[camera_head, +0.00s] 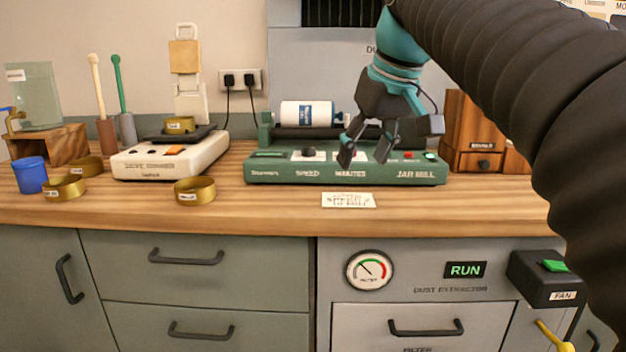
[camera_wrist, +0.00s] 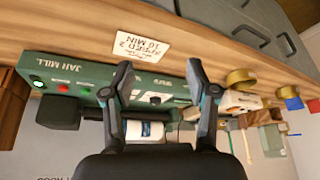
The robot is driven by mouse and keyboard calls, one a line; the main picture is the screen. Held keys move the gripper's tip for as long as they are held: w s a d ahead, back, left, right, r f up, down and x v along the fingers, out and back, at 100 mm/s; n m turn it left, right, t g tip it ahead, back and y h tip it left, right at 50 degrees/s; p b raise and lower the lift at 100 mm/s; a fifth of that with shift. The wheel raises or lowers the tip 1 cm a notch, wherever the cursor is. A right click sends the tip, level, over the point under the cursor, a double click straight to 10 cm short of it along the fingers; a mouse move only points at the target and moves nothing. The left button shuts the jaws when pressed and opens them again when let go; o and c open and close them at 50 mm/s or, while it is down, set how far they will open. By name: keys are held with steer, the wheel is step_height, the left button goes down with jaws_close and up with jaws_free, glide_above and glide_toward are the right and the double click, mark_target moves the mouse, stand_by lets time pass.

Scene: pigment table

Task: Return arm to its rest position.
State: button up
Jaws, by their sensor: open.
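My gripper (camera_head: 366,153) hangs from my arm in front of the green jar mill (camera_head: 340,174), over its right half in the head view. The fingers are apart with nothing between them. In the wrist view my gripper (camera_wrist: 160,78) also shows as two spread dark fingers, with the jar mill (camera_wrist: 75,82) seen past them. A white jar with a blue label (camera_head: 305,114) lies on its side on the mill's rollers. Whether the fingertips touch the mill cannot be told.
A note card (camera_head: 348,200) lies on the wooden worktop (camera_head: 250,212) before the mill. A white sieve shaker (camera_head: 170,158), brass rings (camera_head: 195,190) and a blue cup (camera_head: 30,175) stand left. A wooden drawer box (camera_head: 478,160) stands right. A dust extractor panel reads RUN (camera_head: 465,270).

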steer(key=s+d+f+m, duration=0.1)
steer(key=s+d+f, duration=0.1)
steer(key=s+f, duration=0.4)
steer(key=s+d+f+m+t+h, duration=0.1)
steer(key=s+f, duration=0.5)
steer(key=f, duration=0.7)
steer(key=s+d+f+m+h, duration=0.1)
steer(key=s+d+f+m, duration=0.1)
steer(key=s+d+f, duration=0.2)
steer(key=s+f, duration=0.3)
steer(key=f, duration=0.3)
steer(key=shift+d+f+m, duration=0.25)
steer(key=shift+d+m, duration=0.15)
